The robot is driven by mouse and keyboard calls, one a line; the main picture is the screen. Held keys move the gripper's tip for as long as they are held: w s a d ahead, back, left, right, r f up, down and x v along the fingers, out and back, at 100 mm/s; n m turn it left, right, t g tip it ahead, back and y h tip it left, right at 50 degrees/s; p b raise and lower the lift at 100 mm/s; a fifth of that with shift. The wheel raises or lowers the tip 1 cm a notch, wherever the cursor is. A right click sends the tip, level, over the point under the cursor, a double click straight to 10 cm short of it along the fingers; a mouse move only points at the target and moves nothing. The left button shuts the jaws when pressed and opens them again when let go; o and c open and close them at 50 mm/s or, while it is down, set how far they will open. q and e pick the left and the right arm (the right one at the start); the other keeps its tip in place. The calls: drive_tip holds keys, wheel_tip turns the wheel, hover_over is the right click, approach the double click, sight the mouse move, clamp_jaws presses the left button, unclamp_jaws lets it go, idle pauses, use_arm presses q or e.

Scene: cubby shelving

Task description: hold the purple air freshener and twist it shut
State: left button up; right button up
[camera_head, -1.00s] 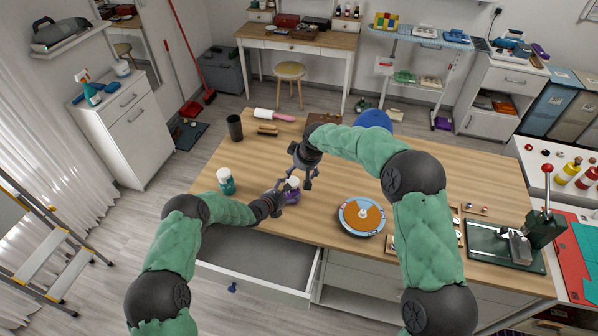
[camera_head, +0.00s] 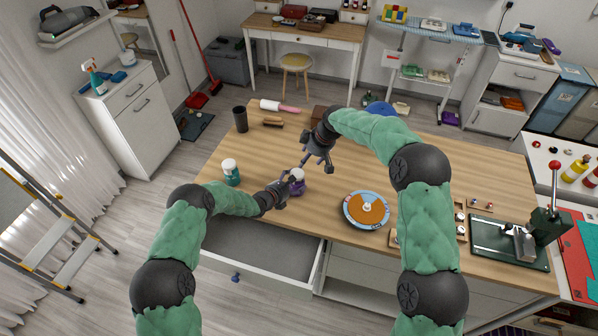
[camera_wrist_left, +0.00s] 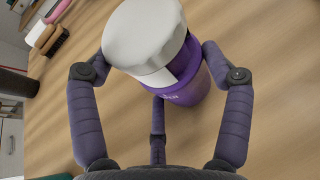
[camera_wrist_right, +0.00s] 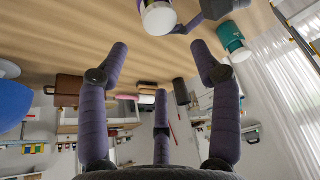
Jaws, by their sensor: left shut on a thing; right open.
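The purple air freshener (camera_head: 297,188) stands on the wooden table near its front edge, with a white cap on top. In the left wrist view the purple body (camera_wrist_left: 190,88) shows under the white cap (camera_wrist_left: 145,38), which looks tilted, with a dark gap beneath one side. My left gripper (camera_head: 288,181) is shut on the air freshener, its fingers around it. My right gripper (camera_head: 317,166) is open and empty, above and to the right of it. In the right wrist view the white cap (camera_wrist_right: 158,18) is at the top, beyond the open fingers (camera_wrist_right: 158,62).
A teal bottle with a white lid (camera_head: 231,172) stands to the left. A round orange-and-blue disc (camera_head: 366,210) lies to the right. A dark cup (camera_head: 240,119), a brush and a rolling pin (camera_head: 280,106) are farther back. A drawer (camera_head: 262,250) below is open.

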sight(298, 173)
drive_tip(key=x, duration=1.2)
drive_tip(key=c, duration=0.9)
